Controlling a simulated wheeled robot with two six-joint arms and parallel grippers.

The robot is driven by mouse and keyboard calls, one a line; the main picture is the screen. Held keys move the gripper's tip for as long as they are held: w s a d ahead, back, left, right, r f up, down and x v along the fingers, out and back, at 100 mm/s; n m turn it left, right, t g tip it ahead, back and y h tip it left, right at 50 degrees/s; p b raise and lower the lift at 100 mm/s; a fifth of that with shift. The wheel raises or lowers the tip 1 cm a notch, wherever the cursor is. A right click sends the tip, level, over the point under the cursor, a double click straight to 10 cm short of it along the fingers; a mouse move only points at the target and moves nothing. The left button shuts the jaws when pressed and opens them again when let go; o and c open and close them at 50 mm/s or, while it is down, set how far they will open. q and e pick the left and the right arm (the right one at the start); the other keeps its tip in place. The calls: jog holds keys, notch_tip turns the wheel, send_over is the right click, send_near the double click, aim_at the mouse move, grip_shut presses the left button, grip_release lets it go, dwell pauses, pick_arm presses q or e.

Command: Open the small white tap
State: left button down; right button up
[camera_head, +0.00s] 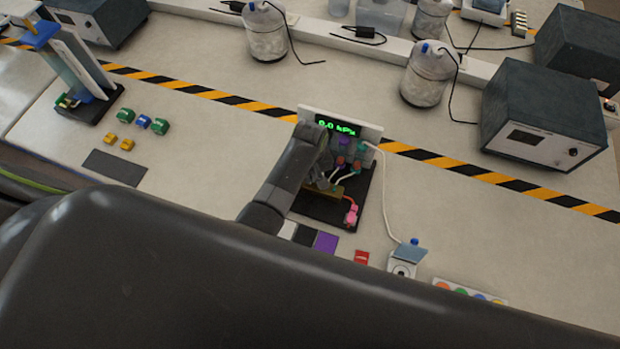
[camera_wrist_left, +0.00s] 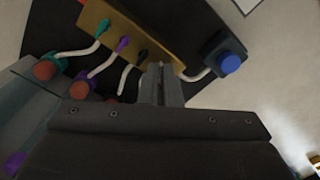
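The tap block is a brass-coloured bar (camera_wrist_left: 135,32) in the left wrist view, with green (camera_wrist_left: 103,27), purple (camera_wrist_left: 123,44) and black (camera_wrist_left: 143,55) tap handles along it. It also shows in the head view (camera_head: 325,192), partly behind my left arm. I cannot clearly make out the small white tap; a pale tip shows at the ends of my left fingers. My left gripper (camera_wrist_left: 160,83) has its fingers close together at the black-handle end of the bar. Whether they touch or hold a handle is unclear. My right gripper is out of view.
A display panel (camera_head: 362,130) reading 0.0 kPa stands behind the block. White tubes run from the taps to red-brown capped fittings (camera_wrist_left: 45,70). A blue-knobbed dark unit (camera_wrist_left: 230,64) sits close to the right of the fingers. A small white device (camera_head: 402,266) lies front right.

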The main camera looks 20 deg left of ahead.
pick_arm(q)
jog(key=n, duration=0.5)
jog(key=shift+n, duration=1)
jog(key=n, duration=0.3)
jog(key=shift+n, duration=0.3)
jog(key=c, duration=1.9)
grip_release()
jog(key=shift+c, duration=0.2)
